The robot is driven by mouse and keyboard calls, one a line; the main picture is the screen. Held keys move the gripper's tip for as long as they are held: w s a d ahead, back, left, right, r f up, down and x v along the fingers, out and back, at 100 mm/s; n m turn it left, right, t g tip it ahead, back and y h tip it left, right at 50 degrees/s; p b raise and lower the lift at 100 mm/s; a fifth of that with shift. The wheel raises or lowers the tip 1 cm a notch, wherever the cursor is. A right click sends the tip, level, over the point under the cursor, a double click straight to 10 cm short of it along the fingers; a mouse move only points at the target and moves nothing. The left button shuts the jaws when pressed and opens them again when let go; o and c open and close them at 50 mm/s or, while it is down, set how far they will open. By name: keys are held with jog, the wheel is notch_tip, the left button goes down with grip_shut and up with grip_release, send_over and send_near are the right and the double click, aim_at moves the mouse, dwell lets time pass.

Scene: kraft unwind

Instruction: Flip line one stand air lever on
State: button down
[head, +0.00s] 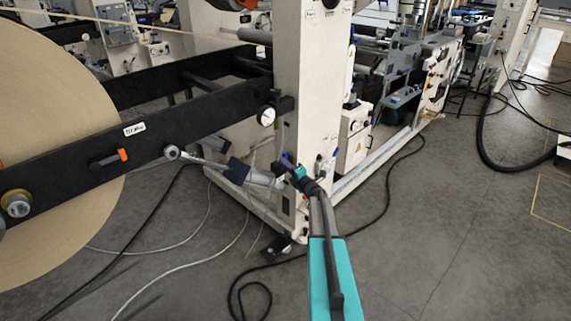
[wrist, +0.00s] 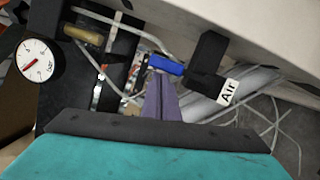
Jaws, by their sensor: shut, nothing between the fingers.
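The air lever (wrist: 166,64) is a small blue handle on a valve beside a black block tagged "Air" (wrist: 229,92) in the wrist view. My gripper (wrist: 160,82) shows as narrow purple-grey fingers, shut and empty, pointing at the lever. The fingertips are right at its near edge; I cannot tell whether they touch it. In the head view my gripper (head: 287,160) reaches the lower part of the white stand post (head: 300,70), and the lever is too small to make out there.
A round pressure gauge (wrist: 35,60) sits left of the lever; it also shows in the head view (head: 266,116). A black arm with an orange handle (head: 123,154) carries a large kraft roll (head: 60,230). Cables and hoses lie on the floor; the right floor is mostly open.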

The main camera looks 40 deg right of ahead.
jog(key=shift+w+d+r, duration=0.1)
jog(key=shift+d+r, duration=0.3)
jog(key=shift+a, duration=0.1)
dwell(0.3)
jog(key=s+a+b, duration=0.1)
jog(key=s+a, duration=0.4)
jog(key=s, duration=0.5)
jog(key=shift+s+a+f+b, duration=0.2)
jog(key=shift+s+f+b, duration=0.1)
jog(key=shift+s+f, duration=0.1)
dwell(0.7)
